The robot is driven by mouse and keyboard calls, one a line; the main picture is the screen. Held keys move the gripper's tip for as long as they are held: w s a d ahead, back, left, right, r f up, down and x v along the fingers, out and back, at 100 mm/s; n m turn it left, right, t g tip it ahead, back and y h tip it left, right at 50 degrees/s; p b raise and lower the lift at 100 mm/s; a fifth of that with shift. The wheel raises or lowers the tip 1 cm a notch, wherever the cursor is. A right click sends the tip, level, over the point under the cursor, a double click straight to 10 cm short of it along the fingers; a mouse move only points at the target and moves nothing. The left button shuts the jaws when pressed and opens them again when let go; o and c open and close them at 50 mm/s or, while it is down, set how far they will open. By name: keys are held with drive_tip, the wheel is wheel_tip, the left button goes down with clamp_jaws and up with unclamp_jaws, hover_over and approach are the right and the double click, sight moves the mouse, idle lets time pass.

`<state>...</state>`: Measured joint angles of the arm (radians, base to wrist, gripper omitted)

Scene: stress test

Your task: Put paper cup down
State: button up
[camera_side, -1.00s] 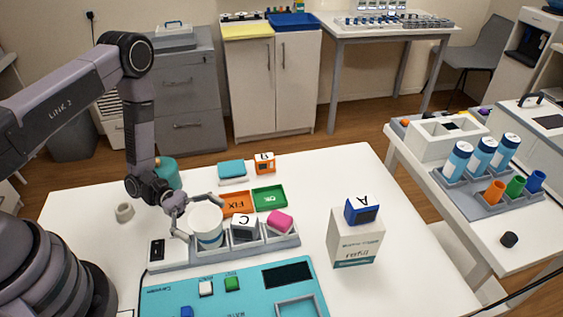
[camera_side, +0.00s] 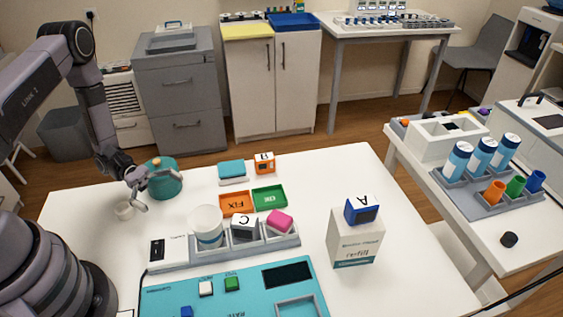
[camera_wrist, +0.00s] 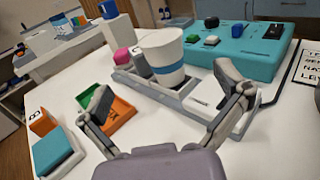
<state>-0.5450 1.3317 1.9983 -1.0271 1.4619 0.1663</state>
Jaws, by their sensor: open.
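The paper cup (camera_side: 207,226) is white with a blue band.
A pink block (camera_side: 280,221) is also in the tray. Orange (camera_side: 237,204) and green (camera_side: 269,197) trays lie behind it. A white box (camera_side: 354,240) with an A cube on top stands to the right. A teal panel (camera_side: 250,293) lies in front.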

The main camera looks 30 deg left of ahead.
drive_tip(key=s+r+m+t+y, duration=0.2)
drive_tip(key=s+r+m+y, duration=0.2)
drive_tip(key=r, duration=0.6)
drive_tip(key=s+a+r+m+t+y, duration=0.1)
drive_tip(key=s+r+m+y, duration=0.3)
drive_tip(key=r+m+y, duration=0.4)
drive_tip(key=s+a+r+m+t+y, duration=0.1)
drive_tip(key=s+r+m+y, duration=0.4)
drive_tip(key=r, duration=0.9)
drive_tip(key=shift+m+t+y, duration=0.4)
drive_tip(key=shift+t, duration=0.4)
drive_tip(key=shift+a, duration=0.1)
